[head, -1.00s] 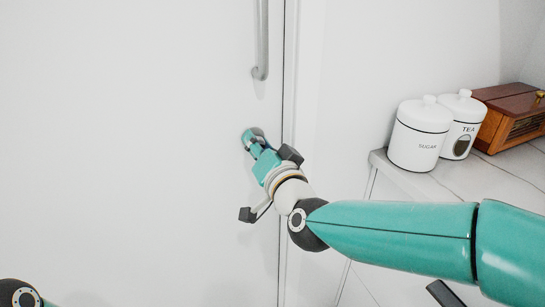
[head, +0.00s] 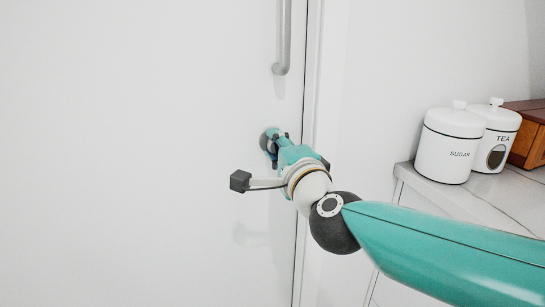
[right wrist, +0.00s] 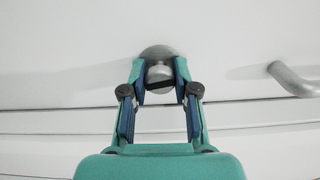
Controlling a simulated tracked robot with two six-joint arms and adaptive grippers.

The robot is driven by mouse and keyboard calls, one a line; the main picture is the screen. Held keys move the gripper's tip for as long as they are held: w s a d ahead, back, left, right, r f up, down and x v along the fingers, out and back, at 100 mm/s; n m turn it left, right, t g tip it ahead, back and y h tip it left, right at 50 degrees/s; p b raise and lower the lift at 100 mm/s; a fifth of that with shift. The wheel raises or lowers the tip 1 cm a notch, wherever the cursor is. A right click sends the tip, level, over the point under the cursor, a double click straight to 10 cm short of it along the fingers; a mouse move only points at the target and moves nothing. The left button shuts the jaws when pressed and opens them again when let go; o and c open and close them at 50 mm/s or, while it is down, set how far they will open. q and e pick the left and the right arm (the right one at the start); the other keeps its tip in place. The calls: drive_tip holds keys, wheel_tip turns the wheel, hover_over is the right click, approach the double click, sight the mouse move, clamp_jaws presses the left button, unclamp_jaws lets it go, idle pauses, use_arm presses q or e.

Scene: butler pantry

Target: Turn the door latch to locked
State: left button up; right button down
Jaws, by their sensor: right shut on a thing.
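The door latch is a small grey metal knob on a round plate (right wrist: 158,52), set in the white door (head: 130,130) near its right edge. In the head view the latch plate (head: 265,141) is mostly hidden behind my right gripper (head: 271,147). In the right wrist view my right gripper (right wrist: 160,80) has its two fingers on either side of the latch knob (right wrist: 160,73) and is shut on it. My left gripper is not in view.
A grey bar handle (head: 284,40) is on the door above the latch. A marble-topped counter (head: 480,195) at the right holds a sugar canister (head: 447,148), a tea canister (head: 497,135) and a brown wooden box (head: 530,140).

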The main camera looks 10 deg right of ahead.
drive_tip(key=shift+f+m+b, duration=0.4)
drive_tip(key=shift+m+b, duration=0.1)
drive_tip(key=shift+m, duration=0.6)
drive_tip(key=c, duration=0.9)
unclamp_jaws()
drive_tip(key=shift+r, duration=0.15)
drive_tip(key=shift+o, duration=0.2)
drive_tip(key=shift+d+r, duration=0.1)
drive_tip(key=shift+s, duration=0.1)
